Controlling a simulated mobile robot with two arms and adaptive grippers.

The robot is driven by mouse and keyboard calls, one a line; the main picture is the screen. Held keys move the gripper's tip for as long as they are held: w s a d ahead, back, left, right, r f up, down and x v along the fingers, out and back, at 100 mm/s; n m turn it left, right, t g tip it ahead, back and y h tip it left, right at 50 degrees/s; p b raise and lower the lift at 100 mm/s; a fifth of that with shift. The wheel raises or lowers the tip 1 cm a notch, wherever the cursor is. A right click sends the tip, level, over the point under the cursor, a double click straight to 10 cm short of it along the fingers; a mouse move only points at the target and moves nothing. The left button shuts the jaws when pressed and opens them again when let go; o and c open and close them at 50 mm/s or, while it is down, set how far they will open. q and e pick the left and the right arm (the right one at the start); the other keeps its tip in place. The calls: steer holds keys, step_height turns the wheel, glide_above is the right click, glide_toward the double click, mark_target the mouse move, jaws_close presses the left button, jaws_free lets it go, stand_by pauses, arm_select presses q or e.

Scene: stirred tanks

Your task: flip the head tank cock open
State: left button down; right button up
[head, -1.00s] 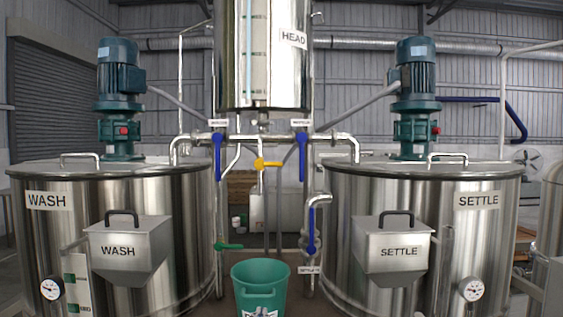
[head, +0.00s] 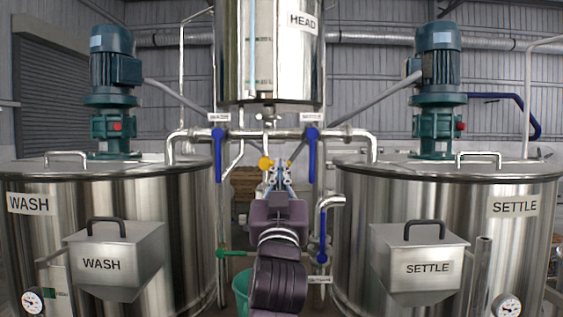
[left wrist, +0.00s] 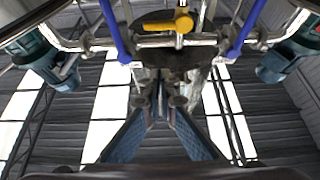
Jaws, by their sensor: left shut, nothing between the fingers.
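The head tank (head: 268,60) hangs at top centre with the label HEAD. Below it is the cock with a yellow handle (head: 265,163), partly hidden by my gripper. The yellow handle also shows at the top of the left wrist view (left wrist: 168,22), lying crosswise on the pipe. My left gripper (head: 279,165) is shut and empty, raised in front of the pipework close to the handle. In the left wrist view its fingertips (left wrist: 161,90) sit below the handle in the picture, with a visible gap; contact cannot be seen. My right gripper is not in view.
Two blue-handled valves (head: 218,150) (head: 312,150) hang on either side of the cock. The WASH tank (head: 185,215) and SETTLE tank (head: 350,215) flank the gap. A green-handled valve (head: 234,254), a lower blue handle (head: 323,235) and a green bucket (head: 241,290) are near my arm.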

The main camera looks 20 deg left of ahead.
arm_select(q)
steer(key=p+x, duration=0.5)
steer(key=x, duration=0.5)
steer(key=f, duration=0.2)
steer(key=w+f, duration=0.1)
steer(key=f, duration=0.1)
steer(key=shift+a+p, duration=0.1)
steer(key=shift+p, duration=0.3)
steer(key=shift+m, duration=0.3)
